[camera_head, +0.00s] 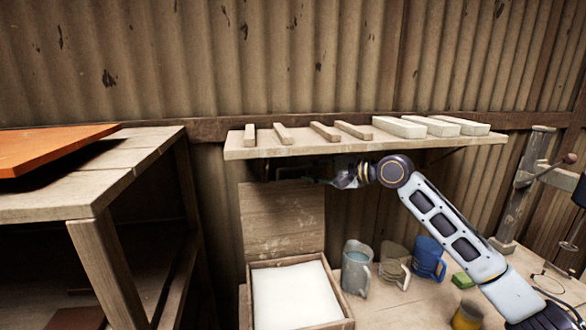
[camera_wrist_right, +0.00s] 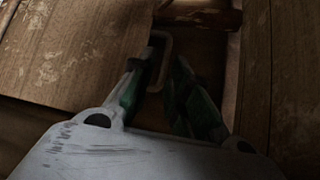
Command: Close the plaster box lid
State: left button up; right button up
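The plaster box (camera_head: 348,323) stands on the bench with white plaster (camera_head: 292,296) inside. Its wooden lid (camera_head: 282,220) is open, standing upright at the back of the box below the shelf. My right gripper (camera_head: 318,180) is near the lid's top edge, in shadow under the shelf. In the right wrist view my right gripper (camera_wrist_right: 166,62) has its two green-padded fingers apart. A thin loop like a handle (camera_wrist_right: 164,40) shows between the fingertips; I cannot tell whether they touch it. My left gripper is not in view.
A wall shelf (camera_head: 258,153) with wooden strips and pale blocks (camera_head: 430,126) hangs just above the gripper. A grey mug (camera_head: 355,268), stacked beige cups (camera_head: 395,265) and a blue jug (camera_head: 428,259) stand right of the box. A wooden rack (camera_head: 90,190) stands left.

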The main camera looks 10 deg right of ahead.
aim_at(291, 169)
jog(key=x, duration=0.3)
jog(key=r+p+x, duration=0.1)
jog(key=x, duration=0.1)
jog(key=shift+w+a, duration=0.3)
jog(key=shift+w, duration=0.05)
jog(key=shift+w+a+f, duration=0.2)
jog(key=shift+w+a, duration=0.15)
jog(key=shift+w, duration=0.05)
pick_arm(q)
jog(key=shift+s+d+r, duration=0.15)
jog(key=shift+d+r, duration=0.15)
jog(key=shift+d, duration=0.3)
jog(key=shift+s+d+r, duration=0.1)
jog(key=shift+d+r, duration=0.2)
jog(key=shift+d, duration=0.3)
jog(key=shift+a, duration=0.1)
pick_arm(e)
jog(key=c, duration=0.3)
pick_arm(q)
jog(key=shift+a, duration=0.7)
pick_arm(e)
grip_shut()
